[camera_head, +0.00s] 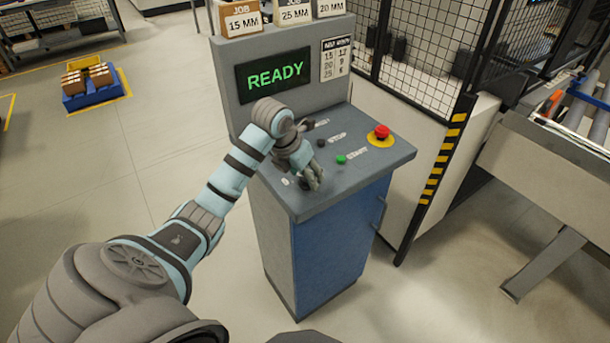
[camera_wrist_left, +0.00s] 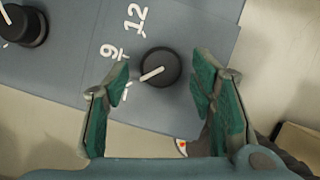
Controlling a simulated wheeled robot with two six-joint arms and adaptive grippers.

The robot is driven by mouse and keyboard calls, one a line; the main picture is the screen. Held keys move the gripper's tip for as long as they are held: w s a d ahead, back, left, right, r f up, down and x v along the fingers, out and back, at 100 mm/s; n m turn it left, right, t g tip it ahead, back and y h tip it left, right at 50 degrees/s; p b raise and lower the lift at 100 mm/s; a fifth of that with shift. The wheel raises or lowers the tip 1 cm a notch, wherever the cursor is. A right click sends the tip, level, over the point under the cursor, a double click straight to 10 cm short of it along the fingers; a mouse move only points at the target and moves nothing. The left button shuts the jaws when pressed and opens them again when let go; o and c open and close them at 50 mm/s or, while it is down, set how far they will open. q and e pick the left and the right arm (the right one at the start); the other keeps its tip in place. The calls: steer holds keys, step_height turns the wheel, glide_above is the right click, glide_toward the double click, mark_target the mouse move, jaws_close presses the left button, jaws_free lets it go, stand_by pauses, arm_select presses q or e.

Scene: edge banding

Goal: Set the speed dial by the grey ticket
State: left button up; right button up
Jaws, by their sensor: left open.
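The grey console (camera_head: 375,170) stands ahead with a READY screen (camera_head: 272,75). On its top edge are tickets: a brown 15 MM (camera_head: 243,22), a cream 25 MM (camera_head: 294,13) and a grey 20 MM (camera_head: 331,7). A chart (camera_head: 336,59) beside the screen pairs numbers, seemingly 15–12, 20–9, 25–6. My left gripper (camera_head: 314,180) is over the panel's near left part, hiding the dial there. In the left wrist view the open fingers (camera_wrist_left: 160,66) flank a black dial (camera_wrist_left: 168,62); contact is unclear. Its white pointer aims lower left, below the printed 9 (camera_wrist_left: 110,51) and 12 (camera_wrist_left: 136,18).
A second black knob (camera_wrist_left: 28,27) sits at the wrist view's upper left. A mesh fence (camera_head: 420,50) and striped post (camera_head: 440,165) stand to the right.

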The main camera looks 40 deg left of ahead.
arm_select(q)
steer(key=shift+f, duration=0.25)
steer(key=shift+d, duration=0.1)
steer(key=c, duration=1.1)
steer(key=shift+c, duration=0.2)
steer(key=m, duration=0.1)
steer(key=m+h+b, duration=0.1)
steer(key=m, duration=0.2)
steer(key=shift+w+a+h+b, duration=0.1)
steer(key=shift+a+h+b, duration=0.15)
steer(key=shift+h+b, duration=0.15)
steer(key=shift+w+a+m+g+h+b, duration=0.1)
steer(key=shift+m+g+h+b, duration=0.25)
steer(key=shift+m, duration=0.85)
steer(key=shift+m+g+h+b, duration=0.25)
steer(key=shift+m+h, duration=0.1)
steer(key=shift+m, duration=0.85)
steer(key=o, duration=1.1)
